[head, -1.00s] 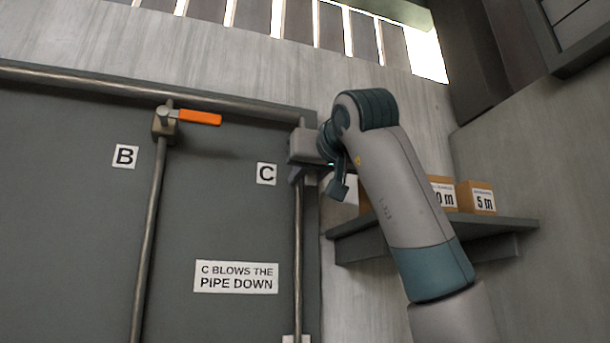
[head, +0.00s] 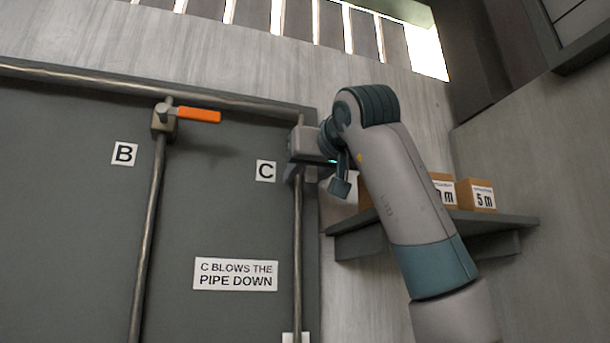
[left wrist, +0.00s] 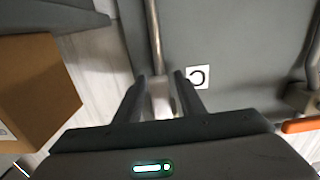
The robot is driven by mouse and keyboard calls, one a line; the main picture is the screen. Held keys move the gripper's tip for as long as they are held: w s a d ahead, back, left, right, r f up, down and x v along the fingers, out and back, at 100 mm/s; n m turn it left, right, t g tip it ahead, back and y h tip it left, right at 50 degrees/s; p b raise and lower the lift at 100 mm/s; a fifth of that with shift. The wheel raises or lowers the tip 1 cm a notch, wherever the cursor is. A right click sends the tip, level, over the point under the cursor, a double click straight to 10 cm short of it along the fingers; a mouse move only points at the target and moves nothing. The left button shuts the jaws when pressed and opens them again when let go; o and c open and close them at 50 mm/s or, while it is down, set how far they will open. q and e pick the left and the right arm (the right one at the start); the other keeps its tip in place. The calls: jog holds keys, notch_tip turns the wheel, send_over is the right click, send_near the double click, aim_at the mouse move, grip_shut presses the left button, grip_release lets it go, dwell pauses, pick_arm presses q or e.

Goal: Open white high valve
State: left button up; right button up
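A white valve part (left wrist: 161,98) on the pipe beside label C shows in the left wrist view, between the two dark fingers of my left gripper (left wrist: 160,92). The fingers stand apart on either side of it, with a small gap visible. In the head view my left gripper (head: 300,150) is at the top of the right-hand pipe (head: 297,240), where it hides most of the valve. The C label (head: 265,171) is just left of it. My right gripper is not in view.
A second valve with an orange handle (head: 198,115) sits at label B (head: 124,153). A sign (head: 236,274) reads "C blows the pipe down". Cardboard boxes (head: 478,195) stand on a shelf (head: 440,225) to the right, behind my arm.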

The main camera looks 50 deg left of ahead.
pick_arm(q)
jog(key=shift+s+d+f, duration=0.1)
jog(key=shift+s+d, duration=0.15)
jog(key=shift+d, duration=0.3)
jog(key=b+v, duration=0.5)
jog(key=v, duration=1.1)
jog(key=shift+b, duration=0.35)
jog(key=shift+w, duration=0.1)
